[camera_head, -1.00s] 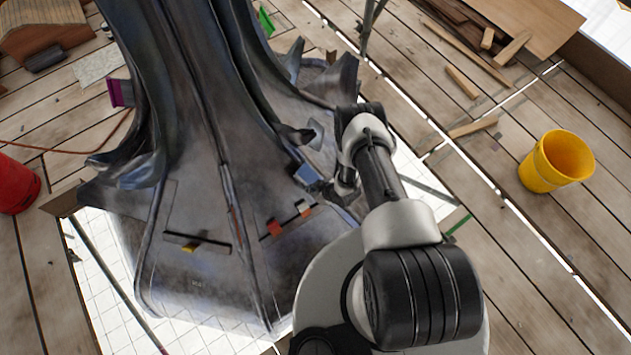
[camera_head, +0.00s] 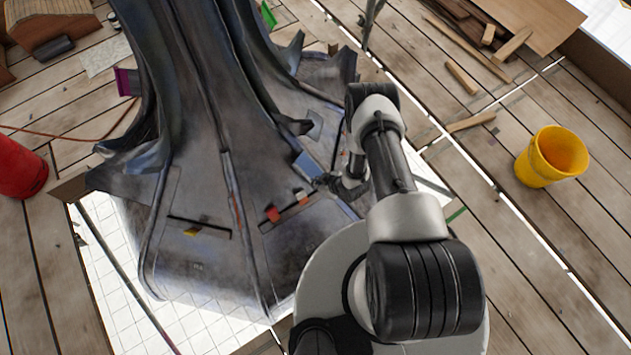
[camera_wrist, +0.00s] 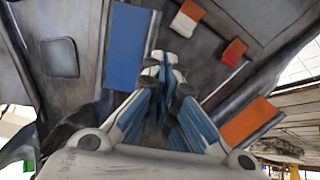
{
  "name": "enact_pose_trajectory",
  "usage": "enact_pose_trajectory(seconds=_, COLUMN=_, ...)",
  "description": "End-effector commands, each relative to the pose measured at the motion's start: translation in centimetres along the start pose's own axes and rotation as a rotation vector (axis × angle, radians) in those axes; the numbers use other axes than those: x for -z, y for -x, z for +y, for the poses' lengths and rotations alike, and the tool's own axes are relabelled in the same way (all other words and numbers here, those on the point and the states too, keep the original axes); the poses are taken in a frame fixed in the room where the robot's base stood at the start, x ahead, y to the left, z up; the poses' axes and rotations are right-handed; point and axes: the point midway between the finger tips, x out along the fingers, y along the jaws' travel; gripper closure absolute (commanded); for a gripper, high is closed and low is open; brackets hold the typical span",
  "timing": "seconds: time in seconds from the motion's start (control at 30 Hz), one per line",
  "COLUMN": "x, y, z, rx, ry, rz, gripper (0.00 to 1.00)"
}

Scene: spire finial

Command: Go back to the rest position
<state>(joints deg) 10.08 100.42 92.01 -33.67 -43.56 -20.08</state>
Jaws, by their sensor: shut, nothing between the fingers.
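My gripper (camera_head: 328,182) is in front of the dark metal spire base (camera_head: 200,260), close to its right-hand face, near a blue panel (camera_head: 306,165). In the wrist view my gripper (camera_wrist: 162,62) has its fingers together with nothing between them. The blue panel (camera_wrist: 127,45) shows to its upper left there. An orange-and-white block (camera_wrist: 187,18), a red block (camera_wrist: 234,52) and an orange patch (camera_wrist: 250,121) lie to its right. In the head view a red block (camera_head: 272,214) and a white-and-red block (camera_head: 302,197) sit at a slot. I cannot tell if the fingers touch the metal.
A yellow bucket (camera_head: 552,157) stands on the planks at the right. A red bucket (camera_head: 20,172) stands at the left. A yellow block (camera_head: 192,232) sits at another slot. Loose wood pieces (camera_head: 462,78) lie at the upper right.

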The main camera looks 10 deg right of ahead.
Motion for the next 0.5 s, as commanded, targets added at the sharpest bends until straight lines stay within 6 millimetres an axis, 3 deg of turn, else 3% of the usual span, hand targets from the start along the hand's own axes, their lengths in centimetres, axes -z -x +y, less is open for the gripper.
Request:
enact_pose_trajectory(seconds=0.03, x=0.3, y=1.5, z=0.0, rx=-0.001, ry=-0.002, rz=-0.001, gripper=1.0)
enact_pose_trajectory(seconds=0.2, x=0.1, y=4.2, z=-0.2, rx=-0.001, ry=-0.001, rz=-0.001, gripper=1.0)
enact_pose_trajectory(seconds=0.5, x=0.0, y=5.4, z=-0.4, rx=0.0, ry=0.001, rz=0.0, gripper=1.0)
